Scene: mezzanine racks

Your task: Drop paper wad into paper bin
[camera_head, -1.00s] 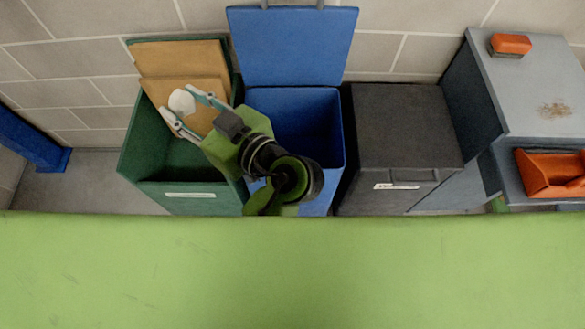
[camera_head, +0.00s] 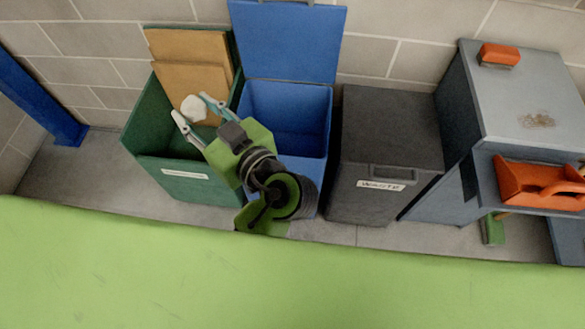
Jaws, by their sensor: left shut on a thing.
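A white paper wad (camera_head: 194,108) is held between the fingertips of my left gripper (camera_head: 189,107), which is shut on it. The gripper and wad appear over the open green bin (camera_head: 180,186), in front of the brown cardboard in it; their height above it is hard to judge. The blue bin (camera_head: 318,130) stands just to the right with its blue lid (camera_head: 290,42) up; my left arm covers part of its front. I cannot read which bin is for paper. My right gripper is not in view.
Brown cardboard sheets (camera_head: 192,58) stand in the green bin. A dark lidded bin labelled waste (camera_head: 385,130) is right of the blue one. A grey cabinet (camera_head: 525,95) with an orange tray (camera_head: 535,190) stands farther right. A blue post (camera_head: 40,105) is at left.

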